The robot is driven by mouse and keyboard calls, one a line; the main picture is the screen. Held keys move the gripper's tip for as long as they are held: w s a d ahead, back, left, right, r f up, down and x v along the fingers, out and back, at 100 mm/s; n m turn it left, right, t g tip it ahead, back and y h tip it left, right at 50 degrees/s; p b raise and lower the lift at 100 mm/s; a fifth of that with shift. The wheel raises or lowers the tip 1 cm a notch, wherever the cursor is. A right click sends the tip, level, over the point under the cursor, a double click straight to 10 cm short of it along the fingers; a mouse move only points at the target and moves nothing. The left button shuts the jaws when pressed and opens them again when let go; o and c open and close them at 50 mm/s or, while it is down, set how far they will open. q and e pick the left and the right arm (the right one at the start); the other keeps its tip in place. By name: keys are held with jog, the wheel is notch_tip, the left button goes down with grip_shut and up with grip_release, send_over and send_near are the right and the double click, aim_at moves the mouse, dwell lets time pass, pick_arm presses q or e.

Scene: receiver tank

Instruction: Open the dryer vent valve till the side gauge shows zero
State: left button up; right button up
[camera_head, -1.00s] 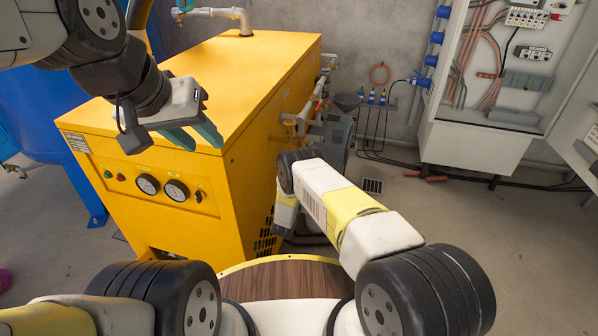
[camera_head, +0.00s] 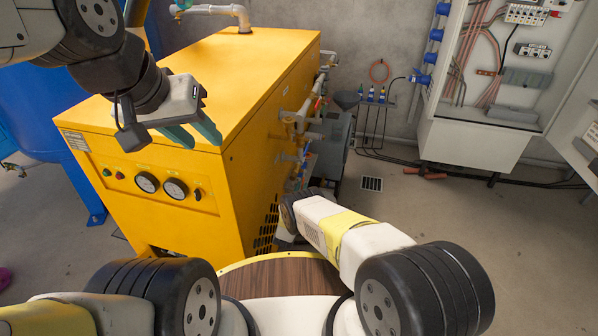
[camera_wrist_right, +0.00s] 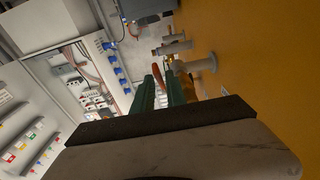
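The dryer is a yellow cabinet (camera_head: 150,110) with two round dials on its front. Pipes and valve fittings (camera_head: 300,120) line its right side. In the right wrist view these fittings (camera_wrist_right: 175,45) stick out from the yellow wall. My right gripper (camera_wrist_right: 161,80) is open, its green fingers a short gap apart. A thin orange-red handle (camera_wrist_right: 157,74) shows between the fingertips; I cannot tell whether they touch it. In the head view my right forearm hides most of that gripper. My left gripper (camera_head: 206,142) is open and empty above the dryer's front top edge. I cannot make out the side gauge's reading.
An open electrical cabinet (camera_head: 465,145) stands at the back right, with cables along the floor below it. A blue tank (camera_head: 40,110) is at the left. A grey unit (camera_head: 335,145) stands behind the fittings. Floor right of the dryer is mostly clear.

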jog(key=v, duration=0.7)
jog(key=shift+s, duration=0.4)
jog(key=shift+a, duration=0.1)
jog(key=shift+c, duration=0.5)
